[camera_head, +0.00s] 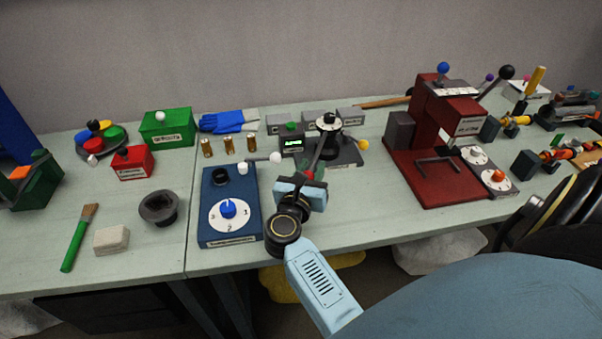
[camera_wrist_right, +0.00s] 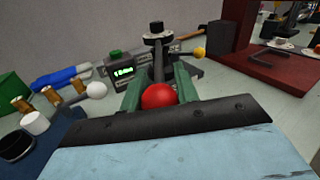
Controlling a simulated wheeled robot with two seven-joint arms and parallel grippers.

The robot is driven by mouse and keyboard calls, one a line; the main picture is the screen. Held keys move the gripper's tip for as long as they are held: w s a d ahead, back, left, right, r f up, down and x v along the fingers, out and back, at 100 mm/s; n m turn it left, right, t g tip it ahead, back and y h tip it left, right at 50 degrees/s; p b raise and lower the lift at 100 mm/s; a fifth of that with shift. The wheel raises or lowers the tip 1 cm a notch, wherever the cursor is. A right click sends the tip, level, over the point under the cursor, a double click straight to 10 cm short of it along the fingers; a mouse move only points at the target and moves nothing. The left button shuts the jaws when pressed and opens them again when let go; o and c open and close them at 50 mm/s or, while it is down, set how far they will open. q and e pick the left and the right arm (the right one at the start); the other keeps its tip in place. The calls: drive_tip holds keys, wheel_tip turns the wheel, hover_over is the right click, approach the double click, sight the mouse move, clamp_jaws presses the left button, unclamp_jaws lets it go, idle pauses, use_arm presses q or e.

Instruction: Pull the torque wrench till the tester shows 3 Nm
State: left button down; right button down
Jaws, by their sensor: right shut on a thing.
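The torque tester is a dark grey block with a lit green display (camera_head: 292,143). The display also shows in the right wrist view (camera_wrist_right: 122,72), its digits too small to read surely. The torque wrench (camera_head: 319,150) runs from the round white-ringed head (camera_head: 329,122) on the tester toward me. Its red ball end (camera_wrist_right: 159,96) sits between the green fingers of my right gripper (camera_wrist_right: 160,92), which is shut on it. In the head view my right gripper (camera_head: 309,176) hides most of the handle end. My left gripper is not in view.
A blue box with a numbered dial (camera_head: 229,212) stands left of my right gripper. A red press (camera_head: 433,175) stands to the right. A white ball knob (camera_head: 275,158) and yellow ball knob (camera_head: 362,144) flank the wrench. Brass cylinders (camera_head: 228,145) stand left of the tester.

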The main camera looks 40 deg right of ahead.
drive_tip(key=shift+w+a+r, duration=0.1)
drive_tip(key=c, duration=1.1)
unclamp_jaws()
drive_tip(key=shift+a, duration=0.1)
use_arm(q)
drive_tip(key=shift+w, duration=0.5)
use_arm(e)
drive_tip(key=shift+o, duration=0.2)
drive_tip(key=shift+a, duration=0.15)
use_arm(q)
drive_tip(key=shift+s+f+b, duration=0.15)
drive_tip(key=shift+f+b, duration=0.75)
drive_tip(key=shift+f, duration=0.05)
use_arm(e)
drive_tip(key=v, duration=1.1)
drive_tip(key=shift+s+a, duration=0.2)
drive_tip(key=shift+s, duration=0.15)
